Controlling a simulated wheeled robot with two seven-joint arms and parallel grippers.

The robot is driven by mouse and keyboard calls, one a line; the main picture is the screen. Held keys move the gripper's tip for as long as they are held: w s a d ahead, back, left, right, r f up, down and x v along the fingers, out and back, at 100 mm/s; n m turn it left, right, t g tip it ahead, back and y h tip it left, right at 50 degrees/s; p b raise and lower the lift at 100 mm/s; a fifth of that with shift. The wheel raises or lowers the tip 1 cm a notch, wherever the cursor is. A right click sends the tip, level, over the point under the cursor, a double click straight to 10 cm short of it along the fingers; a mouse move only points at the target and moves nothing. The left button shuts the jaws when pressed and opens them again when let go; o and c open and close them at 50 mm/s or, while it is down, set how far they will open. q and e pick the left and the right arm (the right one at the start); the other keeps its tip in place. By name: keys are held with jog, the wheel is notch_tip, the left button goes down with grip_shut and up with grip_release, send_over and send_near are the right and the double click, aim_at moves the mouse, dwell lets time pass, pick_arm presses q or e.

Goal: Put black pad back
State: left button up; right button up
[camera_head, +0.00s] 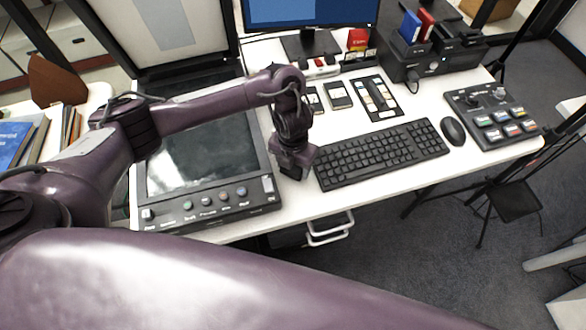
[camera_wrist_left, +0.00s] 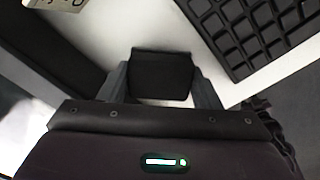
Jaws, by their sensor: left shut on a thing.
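The black pad (camera_wrist_left: 161,75) is a small dark block between the two fingers of my left gripper (camera_wrist_left: 160,88) in the left wrist view. The gripper is shut on it. In the head view my left gripper (camera_head: 290,170) points down over the white desk, between the flat black scanner-like device and the keyboard. The pad is mostly hidden there by the gripper. I cannot tell whether the pad touches the desk. My right gripper is not in view.
The black device (camera_head: 205,150) with a row of buttons lies left of the gripper, its lid raised behind. The keyboard (camera_head: 380,153) lies close on the right. A mouse (camera_head: 453,131), a button panel (camera_head: 492,117) and a black tray (camera_head: 376,98) are farther off. The desk's front edge is near.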

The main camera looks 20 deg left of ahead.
pick_arm(q)
jog(key=shift+f, duration=0.6)
jog(key=shift+w, duration=0.1)
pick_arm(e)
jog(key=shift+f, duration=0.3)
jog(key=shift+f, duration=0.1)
pick_arm(q)
jog(key=shift+f, duration=0.2)
jog(key=o, duration=1)
jog(key=shift+r, duration=0.1)
